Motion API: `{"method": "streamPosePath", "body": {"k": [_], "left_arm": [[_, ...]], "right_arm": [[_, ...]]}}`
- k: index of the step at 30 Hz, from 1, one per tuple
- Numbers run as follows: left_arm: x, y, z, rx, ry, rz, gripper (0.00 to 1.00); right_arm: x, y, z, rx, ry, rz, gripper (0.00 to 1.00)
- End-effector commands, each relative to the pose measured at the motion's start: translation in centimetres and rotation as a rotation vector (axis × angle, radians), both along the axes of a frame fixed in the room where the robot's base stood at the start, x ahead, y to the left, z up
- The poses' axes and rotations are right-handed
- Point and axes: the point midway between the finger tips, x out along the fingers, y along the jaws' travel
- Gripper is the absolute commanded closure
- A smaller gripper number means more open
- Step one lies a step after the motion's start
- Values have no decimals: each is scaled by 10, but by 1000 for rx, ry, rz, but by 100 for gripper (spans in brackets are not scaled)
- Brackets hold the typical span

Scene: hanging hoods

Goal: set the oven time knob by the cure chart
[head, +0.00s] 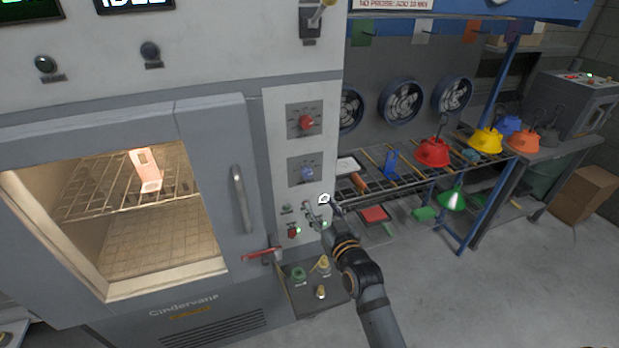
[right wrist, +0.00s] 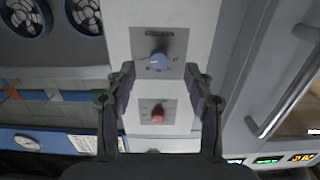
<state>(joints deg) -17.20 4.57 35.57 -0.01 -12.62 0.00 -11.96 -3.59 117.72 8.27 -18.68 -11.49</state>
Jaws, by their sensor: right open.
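The oven's control panel (head: 272,150) carries a red knob (head: 306,122) above a blue knob (head: 307,172), each on a grey dial plate. Their lettering is too small to read, so I cannot tell which sets time. My right gripper (head: 315,203) is open and empty, in front of the panel just below the blue knob in the head view. In the right wrist view, which is turned over, the blue knob (right wrist: 158,60) shows between the fingertips and the red knob (right wrist: 157,115) lies below it. No contact is visible. My left gripper is out of view.
The oven door (head: 215,120) has a vertical handle (head: 241,198); a lit pink piece (head: 147,170) is on the rack inside. A sign (head: 393,4) is cut off at the top. Colored hoods, including a red one (head: 432,152), stand on the rack at right. Floor is clear at lower right.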

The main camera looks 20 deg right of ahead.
Motion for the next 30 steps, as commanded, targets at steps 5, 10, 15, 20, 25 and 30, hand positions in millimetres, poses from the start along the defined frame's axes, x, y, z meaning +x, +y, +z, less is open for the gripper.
{"method": "streamPosePath", "body": {"k": [5,10,15,20,25,30], "left_arm": [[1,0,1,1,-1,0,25],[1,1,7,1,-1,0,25],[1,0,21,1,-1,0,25],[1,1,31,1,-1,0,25],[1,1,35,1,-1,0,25],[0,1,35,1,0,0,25]], "right_arm": [[-2,0,27,2,-48,-2,47],[10,0,29,2,-47,-1,47],[46,1,31,2,-46,-2,47],[79,2,31,2,-47,-2,47],[98,3,28,3,-46,-2,47],[103,3,26,3,-45,-2,47]]}}
